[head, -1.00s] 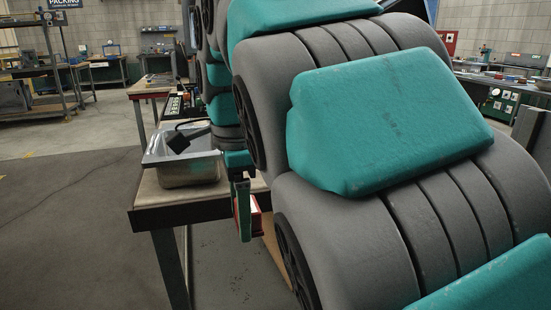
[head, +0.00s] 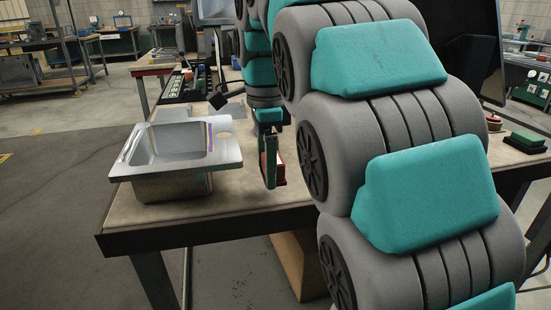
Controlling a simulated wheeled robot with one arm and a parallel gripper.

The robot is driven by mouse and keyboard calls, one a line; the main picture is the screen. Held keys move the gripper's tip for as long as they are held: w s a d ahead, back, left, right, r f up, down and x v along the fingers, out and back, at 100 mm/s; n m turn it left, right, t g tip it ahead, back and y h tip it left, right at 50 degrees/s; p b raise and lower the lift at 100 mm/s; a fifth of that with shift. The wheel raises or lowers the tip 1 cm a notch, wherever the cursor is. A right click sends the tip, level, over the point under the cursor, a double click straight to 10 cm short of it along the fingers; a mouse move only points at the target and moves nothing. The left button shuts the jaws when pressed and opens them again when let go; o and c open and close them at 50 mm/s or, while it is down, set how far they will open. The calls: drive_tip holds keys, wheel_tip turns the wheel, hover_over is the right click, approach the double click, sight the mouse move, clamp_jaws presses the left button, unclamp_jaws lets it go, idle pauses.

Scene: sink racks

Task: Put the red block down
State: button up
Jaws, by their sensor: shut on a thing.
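My gripper (head: 269,158) is in the middle of the head view, pointing down, just right of the metal sink. It is shut on the red block (head: 280,169), which shows as a small red and pale piece behind the near finger. The block is at the height of the table's front part; I cannot tell whether it touches the table top. My arm hides what lies right of the block. The metal sink (head: 225,160) sits on the wooden table (head: 240,199) left of my gripper, apart from it.
A row of dark boxes and controls (head: 180,85) stands at the table's back left. A green block (head: 526,140) and a dark screen (head: 470,45) are at the right. A cardboard box (head: 297,260) is under the table. Bare table shows between sink and gripper.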

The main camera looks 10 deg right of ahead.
drive_tip(key=w+d, duration=0.1)
drive_tip(key=w, duration=0.1)
drive_tip(key=w+d, duration=0.1)
drive_tip(key=w, duration=0.2)
drive_tip(key=w+d+p, duration=0.1)
drive_tip(key=w, duration=0.2)
drive_tip(key=shift+d+f, duration=0.3)
drive_tip(key=shift+f, duration=0.05)
wheel_tip(320, 180, down, 2)
drive_tip(key=shift+f+b, duration=0.25)
drive_tip(key=shift+b, duration=0.35)
drive_tip(key=shift+f, duration=0.6)
drive_tip(key=o, duration=1.5)
drive_tip(key=shift+f, duration=0.1)
drive_tip(key=shift+c, duration=0.2)
